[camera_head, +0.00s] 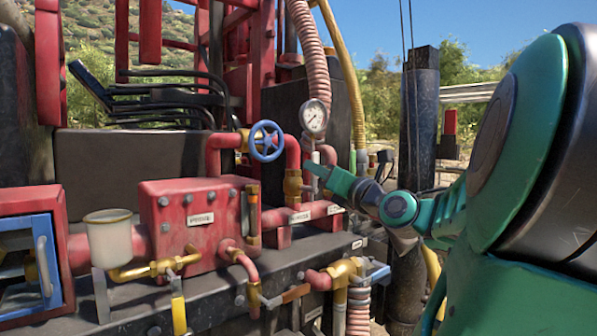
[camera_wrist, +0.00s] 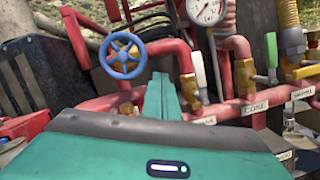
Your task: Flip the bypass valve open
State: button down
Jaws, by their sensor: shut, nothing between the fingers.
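I cannot tell for certain which valve is the bypass valve; the small labels are mostly unreadable. A brass valve (camera_head: 292,188) stands on the red pipe below the gauge. It also shows in the wrist view (camera_wrist: 190,88), just right of my fingers, with a pale upright handle (camera_wrist: 217,75) beside it. Another brass valve (camera_wrist: 245,75) has an upright green handle (camera_wrist: 271,50) farther right. My gripper (camera_head: 318,168) is shut and empty, in front of the pipes below the gauge. In the wrist view my gripper (camera_wrist: 161,92) points toward the manifold. I cannot tell whether it touches anything.
A blue handwheel (camera_head: 265,141) is left of my gripper. A pressure gauge (camera_head: 313,118) stands above it. A red box (camera_head: 180,235), a pale cup (camera_head: 108,240) and brass lower valves (camera_head: 342,272) fill the front. A dark post (camera_head: 420,120) stands behind my arm.

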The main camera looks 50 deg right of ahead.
jog(key=shift+s+a, duration=0.35)
jog(key=shift+s, duration=0.55)
jog(key=shift+s+a, duration=0.35)
jog(key=shift+s, duration=0.5)
